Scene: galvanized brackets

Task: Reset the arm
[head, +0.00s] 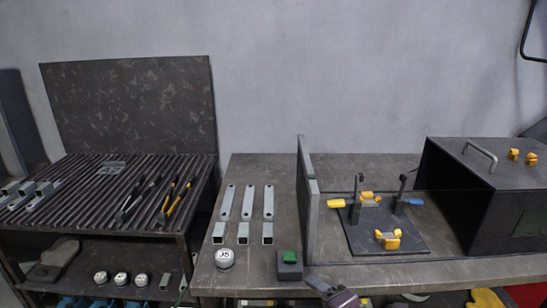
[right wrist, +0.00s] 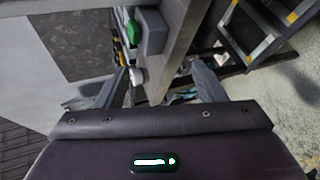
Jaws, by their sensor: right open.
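My right gripper (head: 322,286) shows at the bottom of the head view, at the table's front edge, just right of and below the box with the green button (head: 290,257). In the right wrist view my right gripper (right wrist: 158,75) has its two grey fingers spread wide, with nothing held between them. The green button (right wrist: 132,32) shows beyond the fingers there. Three galvanized brackets (head: 248,203) lie in a row on the table, clear of the gripper. My left gripper is not in view.
An upright panel (head: 304,210) divides the table (head: 250,170). Right of it stand a fixture plate (head: 365,240) with yellow clamps and a dark box (head: 495,195). A round white-topped item (head: 224,258) is near the front edge. A slatted rack (head: 100,185) holds brackets and pliers.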

